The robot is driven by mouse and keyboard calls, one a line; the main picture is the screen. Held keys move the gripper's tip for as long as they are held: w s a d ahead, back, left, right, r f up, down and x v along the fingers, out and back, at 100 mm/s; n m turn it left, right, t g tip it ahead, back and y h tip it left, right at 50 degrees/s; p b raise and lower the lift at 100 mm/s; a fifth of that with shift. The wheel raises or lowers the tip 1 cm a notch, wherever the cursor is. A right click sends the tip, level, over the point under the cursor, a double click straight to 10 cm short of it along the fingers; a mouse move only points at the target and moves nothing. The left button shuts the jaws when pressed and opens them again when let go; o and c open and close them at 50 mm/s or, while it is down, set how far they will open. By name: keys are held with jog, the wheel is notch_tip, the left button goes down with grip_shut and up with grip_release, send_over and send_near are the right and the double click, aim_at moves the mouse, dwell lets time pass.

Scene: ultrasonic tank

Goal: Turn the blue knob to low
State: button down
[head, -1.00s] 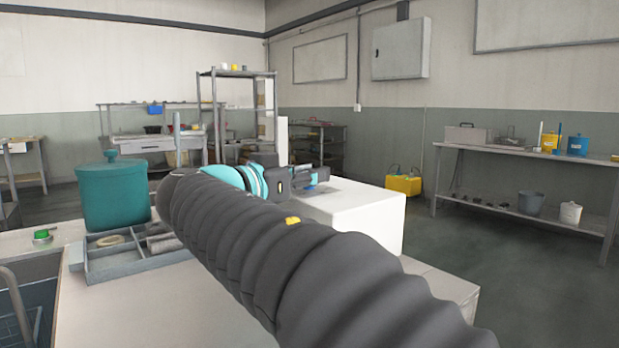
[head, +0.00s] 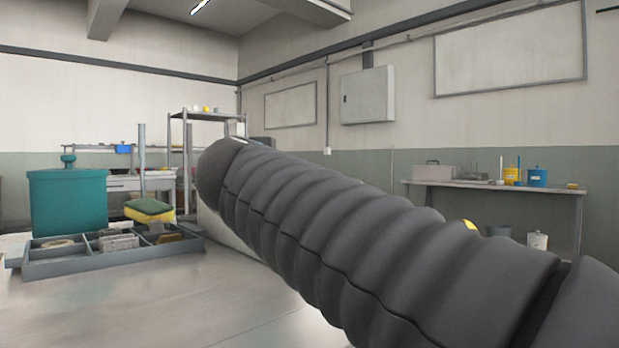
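The blue knob does not show in the head view. My dark ribbed arm crosses the picture from the lower right to the upper middle and covers much of the worktop behind it. My gripper does not show, so its fingers cannot be judged. A pale white block (head: 222,226), which may be the tank housing, shows only as a strip at the left edge of my arm. The rest of it is hidden.
A grey divided tray (head: 75,266) with small items lies on the metal worktop (head: 150,310) at left. The front worktop is clear. A side table (head: 480,187) stands at right.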

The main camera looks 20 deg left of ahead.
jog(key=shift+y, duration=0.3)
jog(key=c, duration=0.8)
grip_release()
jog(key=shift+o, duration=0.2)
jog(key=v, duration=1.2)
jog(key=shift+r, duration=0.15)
